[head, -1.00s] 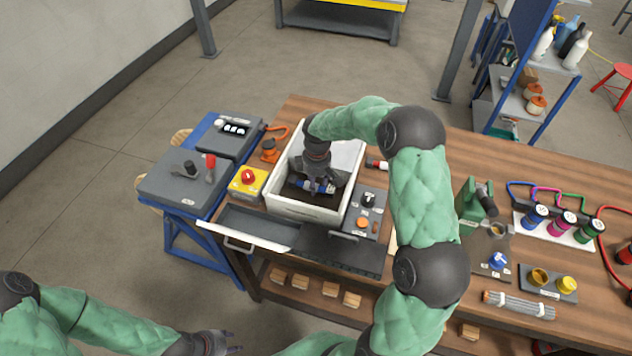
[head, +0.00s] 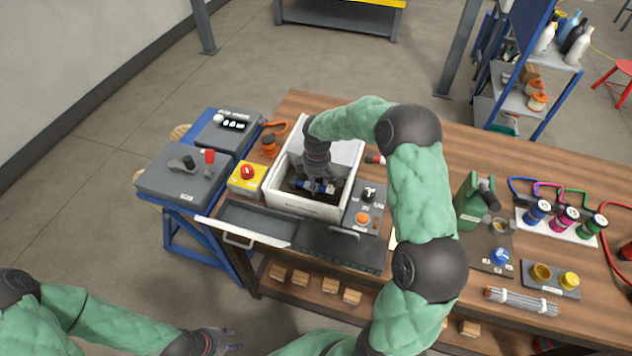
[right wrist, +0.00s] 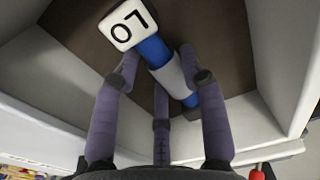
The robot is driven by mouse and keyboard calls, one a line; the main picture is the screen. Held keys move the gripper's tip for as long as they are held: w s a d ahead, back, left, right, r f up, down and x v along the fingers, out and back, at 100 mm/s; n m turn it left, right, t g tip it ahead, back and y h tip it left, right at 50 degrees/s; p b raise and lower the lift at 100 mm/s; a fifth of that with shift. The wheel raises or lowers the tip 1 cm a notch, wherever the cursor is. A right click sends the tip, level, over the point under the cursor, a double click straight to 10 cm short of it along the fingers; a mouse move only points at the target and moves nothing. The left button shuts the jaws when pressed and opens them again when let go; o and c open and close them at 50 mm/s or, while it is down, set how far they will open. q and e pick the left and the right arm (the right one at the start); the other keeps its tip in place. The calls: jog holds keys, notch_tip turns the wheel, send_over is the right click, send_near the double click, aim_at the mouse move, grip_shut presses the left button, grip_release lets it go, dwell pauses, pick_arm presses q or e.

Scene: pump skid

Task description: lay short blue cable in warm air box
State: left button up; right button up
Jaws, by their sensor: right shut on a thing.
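The short blue cable (head: 318,187) is a blue cylinder with a white band and a white end tag; it also shows in the right wrist view (right wrist: 153,50), tag at upper left. It is inside the white open-topped box (head: 300,207), over its dark brown floor. My right gripper (head: 320,185) reaches down into the box and is shut on the cable, with its fingers on both sides of it in the right wrist view (right wrist: 160,85). I cannot tell whether the cable touches the floor. My left gripper (head: 236,341) is open and empty at the bottom edge of the head view.
A yellow box with a red button (head: 247,178) stands left of the white box. A grey control panel (head: 364,220) stands to its right. An open drawer (head: 258,222) lies in front. A green device (head: 474,200) and several colored connectors (head: 564,220) stand farther right.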

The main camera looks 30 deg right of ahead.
jog(key=shift+f, duration=0.1)
jog(key=o, duration=1.2)
notch_tip(320, 180, up, 12)
jog(key=shift+s, duration=0.1)
jog(key=shift+d+f, duration=0.1)
dwell(0.3)
